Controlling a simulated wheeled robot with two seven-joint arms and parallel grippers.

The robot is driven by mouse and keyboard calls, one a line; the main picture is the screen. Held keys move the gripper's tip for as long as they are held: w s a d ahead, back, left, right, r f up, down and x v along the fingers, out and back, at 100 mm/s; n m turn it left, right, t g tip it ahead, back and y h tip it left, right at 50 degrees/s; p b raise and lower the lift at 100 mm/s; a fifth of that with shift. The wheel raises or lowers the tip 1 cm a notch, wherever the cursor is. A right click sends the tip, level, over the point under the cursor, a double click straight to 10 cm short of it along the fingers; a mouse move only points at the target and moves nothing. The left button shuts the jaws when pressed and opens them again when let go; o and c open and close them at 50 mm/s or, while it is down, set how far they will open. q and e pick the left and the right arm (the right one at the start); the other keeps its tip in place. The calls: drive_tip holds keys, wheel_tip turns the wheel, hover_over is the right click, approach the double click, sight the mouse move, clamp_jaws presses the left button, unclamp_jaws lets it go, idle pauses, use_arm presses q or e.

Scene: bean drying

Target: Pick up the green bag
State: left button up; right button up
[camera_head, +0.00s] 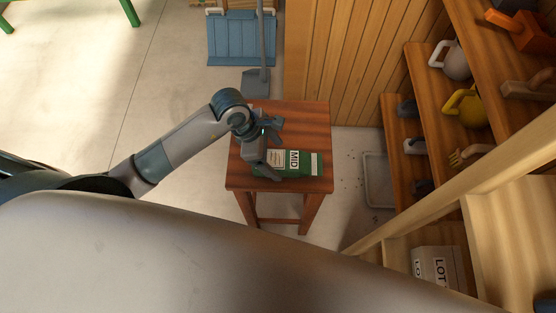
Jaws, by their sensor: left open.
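The green bag (308,170) lies flat on a small wooden table (308,118). It has a white label reading "MID" and a white band near its right end. My left gripper (271,151) is over the table at the bag's left end, with its fingers apart. One finger overlaps the left part of the bag in the picture. I cannot tell whether it touches the bag. My right gripper is not in view.
Wooden shelves with watering cans (465,107) and tools stand at the right. A box marked "LOT" (437,266) sits at the lower right. A grey tray (378,180) lies on the floor right of the table.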

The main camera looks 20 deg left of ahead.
use_arm(q)
drive_tip(key=shift+x, duration=1.15)
drive_tip(key=c, duration=1.3)
